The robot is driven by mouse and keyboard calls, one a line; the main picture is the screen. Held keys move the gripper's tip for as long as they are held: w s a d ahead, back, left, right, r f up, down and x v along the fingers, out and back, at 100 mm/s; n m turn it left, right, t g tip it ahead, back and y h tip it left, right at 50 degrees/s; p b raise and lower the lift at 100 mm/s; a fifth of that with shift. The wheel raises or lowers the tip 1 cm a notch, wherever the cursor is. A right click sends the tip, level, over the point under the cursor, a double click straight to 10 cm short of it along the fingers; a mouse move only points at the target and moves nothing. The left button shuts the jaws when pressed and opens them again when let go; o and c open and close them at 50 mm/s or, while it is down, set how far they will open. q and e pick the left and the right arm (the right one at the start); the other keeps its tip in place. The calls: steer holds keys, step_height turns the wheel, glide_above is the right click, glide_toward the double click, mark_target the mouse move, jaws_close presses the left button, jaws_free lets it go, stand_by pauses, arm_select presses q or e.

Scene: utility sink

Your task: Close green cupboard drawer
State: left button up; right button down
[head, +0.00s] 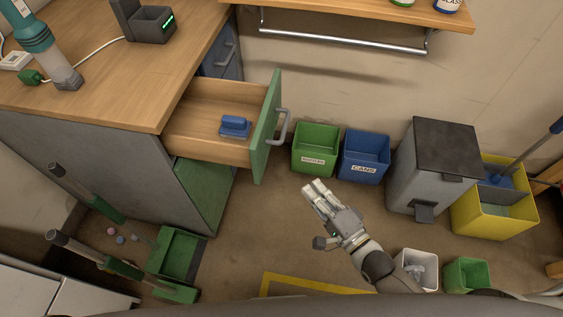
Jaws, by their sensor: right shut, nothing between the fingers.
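The green-fronted drawer (267,124) of the cupboard stands pulled out to the right, below the wooden counter. Its front has a grey bar handle (284,127), and a blue object (235,127) lies inside on the wooden bottom. My right gripper (315,189) is in the lower middle, in front of the drawer and apart from it, below and to the right of the handle. Its fingers are shut with nothing held, pointing up and left. My left gripper is not in view.
A green bin (316,149) and a blue bin (364,157) stand by the wall right of the drawer. A grey pedal bin (431,168) is farther right. A green dustpan (179,254) lies at lower left. The floor between the cupboard and my gripper is clear.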

glide_toward(266, 146)
steer(key=w+d, duration=0.2)
steer(key=shift+w+a+r+p, duration=0.1)
steer(key=shift+w+a, duration=0.2)
steer(key=shift+a, duration=0.4)
steer(key=shift+w+a+f+p, duration=0.15)
steer(key=shift+w+a, duration=0.15)
steer(key=shift+a, duration=0.45)
steer(key=shift+w+a+r+p, duration=0.15)
steer(key=shift+w+a, duration=0.15)
steer(key=shift+a, duration=0.4)
